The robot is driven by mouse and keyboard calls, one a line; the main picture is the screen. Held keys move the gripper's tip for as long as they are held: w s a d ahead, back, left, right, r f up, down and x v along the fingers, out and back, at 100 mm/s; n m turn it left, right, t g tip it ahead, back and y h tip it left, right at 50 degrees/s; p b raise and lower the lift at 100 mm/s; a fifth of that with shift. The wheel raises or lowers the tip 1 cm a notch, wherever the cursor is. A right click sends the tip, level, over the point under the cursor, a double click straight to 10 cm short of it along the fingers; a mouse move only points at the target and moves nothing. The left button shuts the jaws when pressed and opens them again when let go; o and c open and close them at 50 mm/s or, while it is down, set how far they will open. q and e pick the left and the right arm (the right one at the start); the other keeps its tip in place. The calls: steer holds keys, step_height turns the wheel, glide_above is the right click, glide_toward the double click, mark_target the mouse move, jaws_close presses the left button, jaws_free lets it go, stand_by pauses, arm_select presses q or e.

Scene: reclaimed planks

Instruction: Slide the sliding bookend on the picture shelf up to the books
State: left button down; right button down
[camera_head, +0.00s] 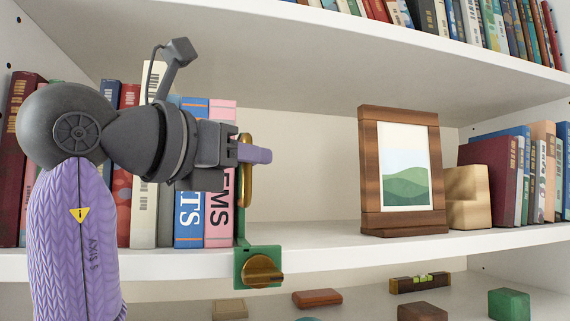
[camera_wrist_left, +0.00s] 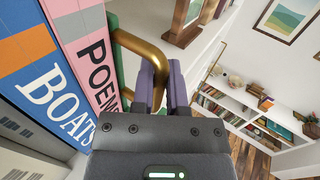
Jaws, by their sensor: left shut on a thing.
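The sliding bookend is green with a brass knob on its block (camera_head: 258,266) at the shelf's front edge and a brass handle (camera_head: 247,172) above. Its green plate (camera_wrist_left: 118,62) and handle also show in the left wrist view. My left gripper (camera_head: 258,155) is shut on the brass handle, its purple fingers around it. The books stand upright just left of the bookend; the pink book (camera_head: 220,135) marked "EMS" is the nearest, with the blue book (camera_head: 189,220) beside it. The plate stands at or very close to the pink book; I cannot tell whether they touch. My right gripper is not in view.
The picture shelf (camera_head: 330,247) is bare between the bookend and a wood-framed picture (camera_head: 402,170). A wooden block (camera_head: 467,195) and more books (camera_head: 492,180) stand to its right. Below lie a level (camera_head: 420,283) and several small blocks.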

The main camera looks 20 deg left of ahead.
arm_select(q)
steer(key=shift+s+a, duration=0.1)
steer(key=shift+a, duration=0.1)
steer(key=shift+d, duration=0.1)
steer(key=c, duration=0.7)
jaws_free()
steer(key=shift+s, duration=0.25)
steer(key=b+v, duration=0.3)
steer(key=v, duration=0.6)
steer(key=shift+s, duration=0.1)
